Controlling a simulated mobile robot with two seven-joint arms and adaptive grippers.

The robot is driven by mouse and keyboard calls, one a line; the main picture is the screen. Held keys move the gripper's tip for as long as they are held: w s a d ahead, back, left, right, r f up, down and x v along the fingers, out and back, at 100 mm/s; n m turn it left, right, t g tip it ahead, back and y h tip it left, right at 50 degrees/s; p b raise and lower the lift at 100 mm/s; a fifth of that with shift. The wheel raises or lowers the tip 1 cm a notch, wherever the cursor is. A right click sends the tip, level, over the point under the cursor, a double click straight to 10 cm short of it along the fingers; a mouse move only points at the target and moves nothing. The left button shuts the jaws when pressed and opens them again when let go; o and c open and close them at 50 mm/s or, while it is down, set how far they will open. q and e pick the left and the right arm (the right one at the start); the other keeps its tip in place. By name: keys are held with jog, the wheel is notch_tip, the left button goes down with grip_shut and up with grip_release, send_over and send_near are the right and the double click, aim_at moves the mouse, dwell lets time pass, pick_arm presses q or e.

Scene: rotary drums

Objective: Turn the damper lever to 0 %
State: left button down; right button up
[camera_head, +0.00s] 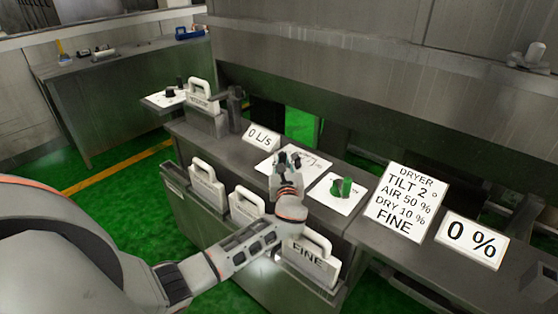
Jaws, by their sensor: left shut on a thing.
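My left gripper (288,163) reaches over the console to a white dial plate (315,163) with printed markings. It is shut on what appears to be the damper lever on that plate; the fingers hide most of the lever, so its exact angle cannot be read. A sign reading "0 L/s" (261,138) stands just behind the plate. A sign reading "0 %" (472,241) stands at the right. My right gripper is not in view.
A green knob (342,187) on another white plate stands close to the right of my gripper. The "DRYER" sign (404,199) is further right. White-handled blocks, one marked "FINE" (308,262), line the console's front. A black knob (170,92) is at back left.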

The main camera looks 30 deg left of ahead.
aim_at(294, 161)
pick_arm(q)
jog(key=shift+w+d+f+n+g+y+b, duration=0.15)
jog(key=shift+d+n+g+y+b, duration=0.15)
jog(key=shift+d+n+g+y, duration=0.15)
jog(key=d+n+g+y+b, duration=0.1)
jog(key=n+g+y+b, duration=0.1)
jog(key=g+b, duration=0.1)
jog(key=d+n+g+y+b, duration=0.1)
jog(key=y+b, duration=0.1)
jog(key=shift+w+d+f+n+g, duration=0.15)
jog(key=shift+w+d+n+g, duration=0.1)
jog(key=shift+d+n, duration=0.1)
jog(key=shift+b, duration=0.3)
jog(key=shift+w+d, duration=0.1)
jog(key=shift+d, duration=0.05)
jog(key=shift+r+n+g+y, duration=0.25)
jog(key=shift+r+n+g, duration=0.15)
jog(key=shift+g, duration=0.1)
jog(key=c, duration=1.9)
grip_release()
